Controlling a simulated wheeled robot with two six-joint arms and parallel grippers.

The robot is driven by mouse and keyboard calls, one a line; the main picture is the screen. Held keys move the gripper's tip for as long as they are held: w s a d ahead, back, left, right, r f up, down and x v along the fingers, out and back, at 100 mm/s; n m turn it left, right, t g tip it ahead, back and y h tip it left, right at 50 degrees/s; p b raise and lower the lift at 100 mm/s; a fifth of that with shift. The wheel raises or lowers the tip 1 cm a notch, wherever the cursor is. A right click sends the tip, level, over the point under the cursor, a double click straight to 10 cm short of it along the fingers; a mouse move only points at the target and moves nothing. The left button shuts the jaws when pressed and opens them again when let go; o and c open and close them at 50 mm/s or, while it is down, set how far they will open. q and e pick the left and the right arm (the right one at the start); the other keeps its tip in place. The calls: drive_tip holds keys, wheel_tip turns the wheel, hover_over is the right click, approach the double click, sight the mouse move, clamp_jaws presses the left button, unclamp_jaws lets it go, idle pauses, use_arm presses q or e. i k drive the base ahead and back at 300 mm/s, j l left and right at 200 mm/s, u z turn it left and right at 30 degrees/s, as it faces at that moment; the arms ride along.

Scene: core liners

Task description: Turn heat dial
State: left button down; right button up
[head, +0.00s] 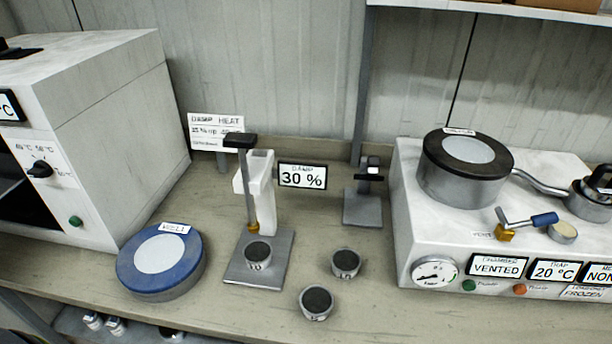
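A black dial (40,169) sits on the front of a white oven-like box (110,130) at the left. Small temperature marks surround the dial, too small to read surely, and I cannot tell which mark it points at. A green button (76,220) is below and right of the dial. A display (10,106) at the left edge is cut off, with only "°C" showing. Neither of my grippers is in the head view.
A blue-rimmed round dish (161,262) lies right of the box. A "30 %" display (302,176) stands behind. A white chamber unit (420,215) reading "VENTED" fills the right.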

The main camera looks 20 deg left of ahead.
sight(41, 170)
drive_tip(key=u, duration=2.05)
